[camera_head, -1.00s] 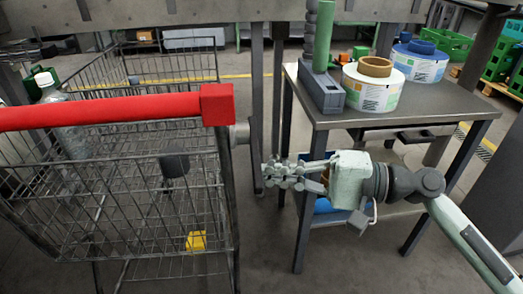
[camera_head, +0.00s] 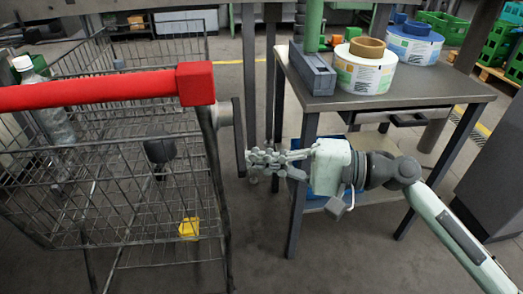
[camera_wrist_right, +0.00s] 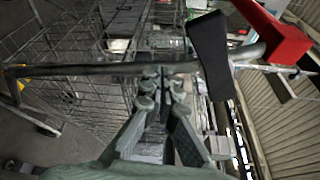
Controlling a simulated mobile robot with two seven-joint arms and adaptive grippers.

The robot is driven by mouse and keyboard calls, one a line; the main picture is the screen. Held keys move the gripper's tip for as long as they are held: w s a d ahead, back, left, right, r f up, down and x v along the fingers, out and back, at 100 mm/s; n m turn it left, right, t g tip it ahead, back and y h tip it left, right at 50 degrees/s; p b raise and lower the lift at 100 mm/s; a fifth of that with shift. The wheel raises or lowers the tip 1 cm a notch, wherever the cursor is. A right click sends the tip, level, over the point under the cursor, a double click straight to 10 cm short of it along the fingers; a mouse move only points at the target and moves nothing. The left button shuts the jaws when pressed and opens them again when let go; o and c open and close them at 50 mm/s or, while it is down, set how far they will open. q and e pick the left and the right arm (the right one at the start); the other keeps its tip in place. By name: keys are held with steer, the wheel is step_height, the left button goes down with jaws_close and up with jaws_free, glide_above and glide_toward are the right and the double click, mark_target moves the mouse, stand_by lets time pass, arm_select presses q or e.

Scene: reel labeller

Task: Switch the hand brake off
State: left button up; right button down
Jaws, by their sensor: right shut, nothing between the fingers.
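The shopping cart (camera_head: 120,165) with a red handle (camera_head: 90,88) stands at the left. A dark flat lever (camera_head: 238,140), apparently the hand brake, sits at a grey knob on its right corner post; in the right wrist view a black paddle (camera_wrist_right: 212,55) shows beside the red handle end (camera_wrist_right: 275,35). My right gripper (camera_head: 255,160) is shut and empty, close to the lever's lower right in the head view; touching cannot be told. In the right wrist view its fingertips (camera_wrist_right: 160,85) are together in front of the cart's post. My left gripper is not in view.
A metal table (camera_head: 420,95) stands right behind my right arm, carrying a grey device (camera_head: 312,70) and label reels (camera_head: 365,70). A yellow block (camera_head: 188,229) lies low in the cart, and a bottle (camera_head: 50,110) is at its left. Floor between cart and table is free.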

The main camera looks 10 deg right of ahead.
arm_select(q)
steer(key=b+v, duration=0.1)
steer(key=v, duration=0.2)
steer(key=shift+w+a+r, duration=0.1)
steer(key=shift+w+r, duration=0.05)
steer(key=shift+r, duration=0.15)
arm_select(e)
steer(key=s+d+r, duration=0.1)
steer(key=d+r, duration=0.1)
steer(key=d, duration=0.7)
steer(key=shift+s+d, duration=0.2)
steer(key=shift+d, duration=0.1)
